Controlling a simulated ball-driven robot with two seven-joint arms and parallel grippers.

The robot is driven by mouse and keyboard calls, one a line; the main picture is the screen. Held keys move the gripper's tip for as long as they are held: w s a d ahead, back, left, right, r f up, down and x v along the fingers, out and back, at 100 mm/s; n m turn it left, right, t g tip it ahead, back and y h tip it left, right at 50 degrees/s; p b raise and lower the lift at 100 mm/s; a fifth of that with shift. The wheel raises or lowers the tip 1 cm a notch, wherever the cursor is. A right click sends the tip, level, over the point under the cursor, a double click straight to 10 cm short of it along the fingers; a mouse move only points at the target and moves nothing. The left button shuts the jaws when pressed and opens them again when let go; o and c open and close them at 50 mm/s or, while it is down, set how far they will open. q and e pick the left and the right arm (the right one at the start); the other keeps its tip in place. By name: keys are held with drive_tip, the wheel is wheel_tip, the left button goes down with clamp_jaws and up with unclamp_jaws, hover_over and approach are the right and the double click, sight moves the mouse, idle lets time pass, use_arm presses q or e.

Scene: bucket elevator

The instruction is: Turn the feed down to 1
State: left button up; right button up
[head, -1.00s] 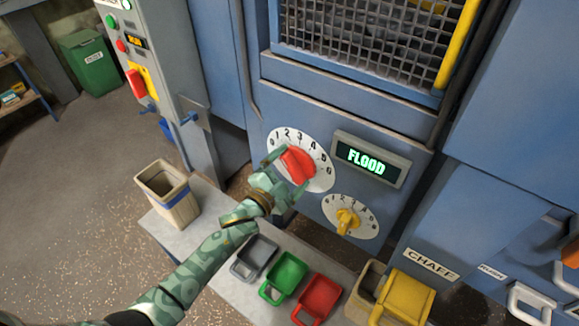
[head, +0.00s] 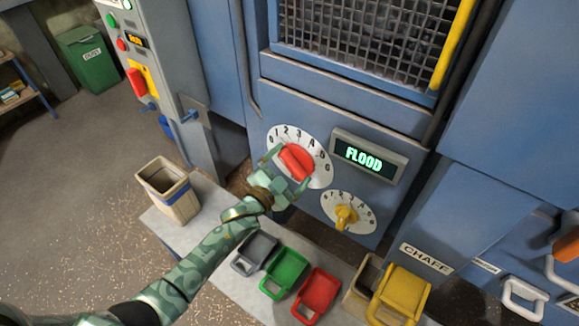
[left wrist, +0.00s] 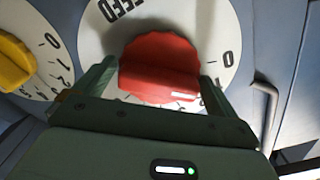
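The red feed knob (head: 296,162) sits in the middle of a white numbered dial (head: 322,172) on the blue machine front. My left gripper (head: 287,172) is at the knob, one finger on each side. In the left wrist view the fingers (left wrist: 160,78) lie against opposite ends of the red knob (left wrist: 158,62), with no clear gap. A white mark shows on the knob's lower edge there; the number it points at is hidden by my gripper. The display (head: 368,158) beside the dial reads FLOOD in green. My right gripper is not in view.
A smaller dial with a yellow knob (head: 346,216) is below right of the feed dial. Grey, green and red scoops (head: 285,273) and a yellow one (head: 402,295) stand on the ledge below. A tan bin (head: 168,190) stands at left. A CHAFF panel (head: 427,259) is at right.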

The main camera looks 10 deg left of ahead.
use_arm(q)
drive_tip(key=shift+s, duration=0.1)
drive_tip(key=shift+s+a, duration=0.2)
drive_tip(key=shift+s, duration=0.05)
drive_tip(key=p+v, duration=0.3)
drive_tip(key=v, duration=1.2)
drive_tip(key=shift+s, duration=0.3)
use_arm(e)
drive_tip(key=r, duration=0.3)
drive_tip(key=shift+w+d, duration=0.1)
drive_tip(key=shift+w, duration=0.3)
use_arm(q)
drive_tip(key=shift+f, duration=0.1)
